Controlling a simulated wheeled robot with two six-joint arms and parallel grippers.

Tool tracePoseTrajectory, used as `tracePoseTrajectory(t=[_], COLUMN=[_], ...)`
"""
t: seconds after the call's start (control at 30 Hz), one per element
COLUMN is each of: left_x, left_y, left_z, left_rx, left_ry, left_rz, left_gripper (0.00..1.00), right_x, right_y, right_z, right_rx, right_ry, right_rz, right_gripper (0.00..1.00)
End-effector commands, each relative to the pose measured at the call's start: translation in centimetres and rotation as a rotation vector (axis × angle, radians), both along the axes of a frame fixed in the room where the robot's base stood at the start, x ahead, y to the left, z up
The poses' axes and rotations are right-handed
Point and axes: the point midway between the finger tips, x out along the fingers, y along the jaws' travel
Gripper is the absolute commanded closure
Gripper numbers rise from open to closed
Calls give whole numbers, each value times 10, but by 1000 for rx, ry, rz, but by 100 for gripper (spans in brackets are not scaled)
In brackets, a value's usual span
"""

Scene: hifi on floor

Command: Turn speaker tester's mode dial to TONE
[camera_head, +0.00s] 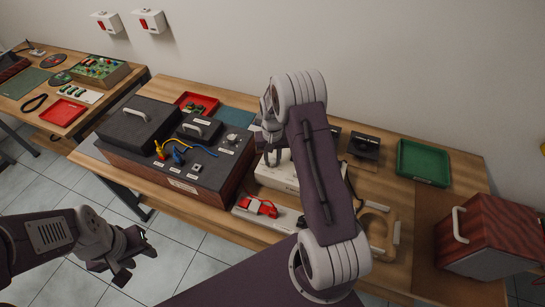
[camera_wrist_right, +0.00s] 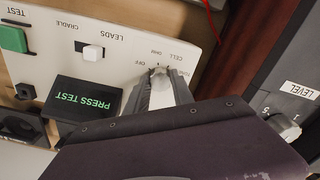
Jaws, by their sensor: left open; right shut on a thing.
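The speaker tester (camera_head: 272,177) is a pale box on the main table, partly hidden behind my right arm. In the right wrist view its panel (camera_wrist_right: 125,40) is upside down, with a dark screen (camera_wrist_right: 85,100) reading PRESS TEST. My right gripper (camera_wrist_right: 160,82) is shut on the mode dial (camera_wrist_right: 159,71), whose top shows between the fingertips. Labels OFF, OHM, CELL and a partly covered one ring the dial; where its pointer aims is unclear. My left gripper (camera_head: 128,255) is open and empty over the floor.
A dark hi-fi unit (camera_head: 215,178) with a LEVEL knob (camera_wrist_right: 284,126) stands close beside the tester. A green tray (camera_head: 423,162) and a wooden speaker (camera_head: 485,235) are at right. A second table (camera_head: 130,72) stands at left.

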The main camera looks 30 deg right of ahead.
Motion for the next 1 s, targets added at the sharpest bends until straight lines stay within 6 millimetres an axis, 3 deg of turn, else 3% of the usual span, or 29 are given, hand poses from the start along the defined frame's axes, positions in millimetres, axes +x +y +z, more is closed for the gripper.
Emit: tracePoseTrajectory(t=[0.6,1.0], left_x=[0,0], left_y=[0,0], left_z=[11,14], left_rx=[0,0], left_ry=[0,0], left_rz=[0,0], left_gripper=[60,60], right_x=[1,2], right_y=[0,0], right_z=[1,1], right_rx=[-1,-1], right_ry=[-3,-4], right_rz=[-567,-809], right_gripper=[100,100])
